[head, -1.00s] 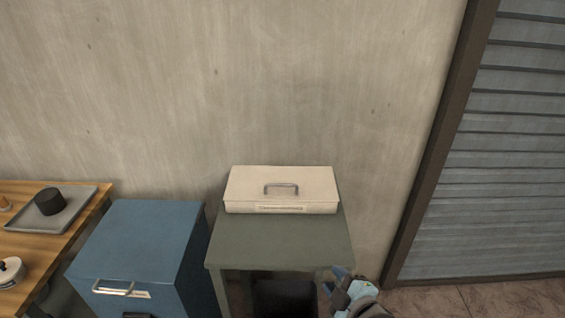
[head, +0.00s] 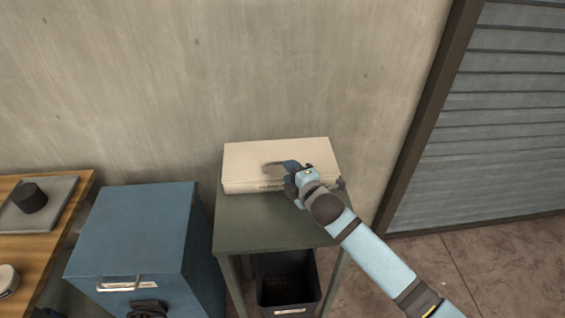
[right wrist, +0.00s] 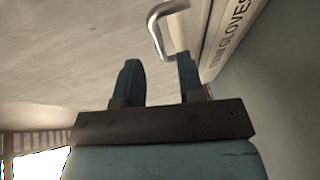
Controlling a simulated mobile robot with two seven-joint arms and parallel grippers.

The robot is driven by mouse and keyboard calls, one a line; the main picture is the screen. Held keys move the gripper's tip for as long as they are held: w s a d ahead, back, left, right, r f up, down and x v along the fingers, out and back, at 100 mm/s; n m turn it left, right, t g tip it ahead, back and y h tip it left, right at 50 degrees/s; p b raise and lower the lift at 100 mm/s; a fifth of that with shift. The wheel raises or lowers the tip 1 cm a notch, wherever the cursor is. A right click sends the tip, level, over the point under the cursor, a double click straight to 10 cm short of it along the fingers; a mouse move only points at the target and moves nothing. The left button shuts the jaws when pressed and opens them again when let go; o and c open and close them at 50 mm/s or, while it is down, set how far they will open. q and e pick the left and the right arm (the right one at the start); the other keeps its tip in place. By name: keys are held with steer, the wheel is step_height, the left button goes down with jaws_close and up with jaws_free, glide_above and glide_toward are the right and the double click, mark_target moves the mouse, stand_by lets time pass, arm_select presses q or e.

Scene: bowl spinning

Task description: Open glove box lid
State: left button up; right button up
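The glove box (head: 245,160) is a flat cream box on top of a green stand, against the wall. Its lid looks shut. A grey metal handle (head: 270,167) on the lid is partly hidden by my right gripper (head: 287,168), which is over the box top. In the right wrist view the fingers of my right gripper (right wrist: 160,75) are apart with nothing between them. The handle (right wrist: 154,27) is just beyond the fingertips, its bent end close to the right finger. The box's front label (right wrist: 232,30) ends in "GLOVES". My left gripper is not in view.
The green stand (head: 240,222) has a dark bin (head: 288,285) below. A blue cabinet (head: 135,230) stands to its left, with a wooden table (head: 60,215) farther left. A dark part at the bottom edge before the cabinet is unclear. The floor at right is clear.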

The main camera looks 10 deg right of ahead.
mark_target(283, 173)
steer(key=x, duration=0.4)
steer(key=shift+w+a, duration=0.15)
steer(key=shift+w, duration=0.25)
jaws_close()
